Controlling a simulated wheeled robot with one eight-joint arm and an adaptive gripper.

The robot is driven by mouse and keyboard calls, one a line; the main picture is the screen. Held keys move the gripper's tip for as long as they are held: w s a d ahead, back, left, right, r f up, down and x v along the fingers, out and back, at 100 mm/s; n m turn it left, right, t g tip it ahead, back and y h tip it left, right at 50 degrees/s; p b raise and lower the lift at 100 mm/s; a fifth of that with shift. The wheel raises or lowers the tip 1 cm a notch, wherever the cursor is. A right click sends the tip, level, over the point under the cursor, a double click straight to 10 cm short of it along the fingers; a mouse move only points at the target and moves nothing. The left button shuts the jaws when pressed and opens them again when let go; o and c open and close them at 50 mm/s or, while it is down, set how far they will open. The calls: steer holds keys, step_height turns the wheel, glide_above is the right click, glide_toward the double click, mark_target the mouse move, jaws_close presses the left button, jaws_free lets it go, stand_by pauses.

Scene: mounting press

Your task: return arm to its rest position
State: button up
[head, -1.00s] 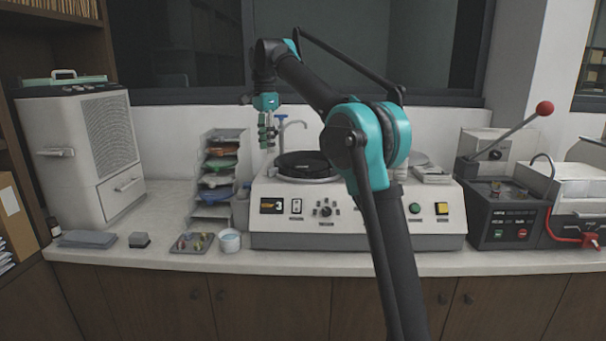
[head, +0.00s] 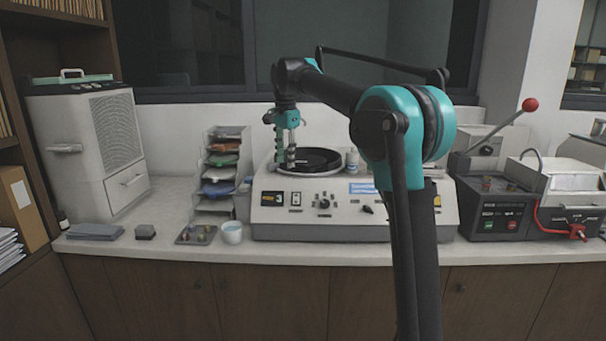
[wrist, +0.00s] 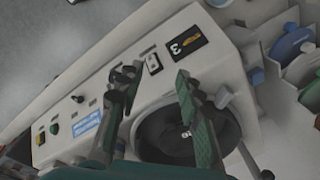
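My arm shows in the head view, its teal elbow in front of the right part of a cream polishing machine. My gripper (head: 290,166) points down at the left of that machine's black round platter (head: 318,159), with the wall behind. In the wrist view, the two fingers of my gripper (wrist: 157,74) stand apart over the machine, with nothing between them. The platter (wrist: 160,135) lies below and partly behind the right finger.
The polishing machine (head: 280,226) stands on the counter. Left of it are a tray rack (head: 213,205), a white cup (head: 232,232), a small sample tray (head: 187,238) and a white cabinet (head: 70,170). A press (head: 500,228) with a red-knobbed lever (head: 530,104) stands right.

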steer(key=s+d+f+n+t, duration=0.1)
steer(key=s+d+f+n, duration=0.2)
steer(key=s+d+f, duration=0.45)
steer(key=s+d+f+n+t, duration=0.15)
steer(key=s+d+f, duration=0.25)
steer(key=d+f, duration=0.55)
steer(key=s+d+f+n, duration=0.2)
steer(key=s+d+f, duration=0.2)
steer(key=s+f, duration=0.4)
steer(key=s+d+f+n, duration=0.3)
steer(key=s+f, duration=0.6)
steer(key=s, duration=0.4)
steer(key=shift+d+f+t, duration=0.2)
steer(key=shift+d+t, duration=0.15)
steer(key=shift+t, duration=0.1)
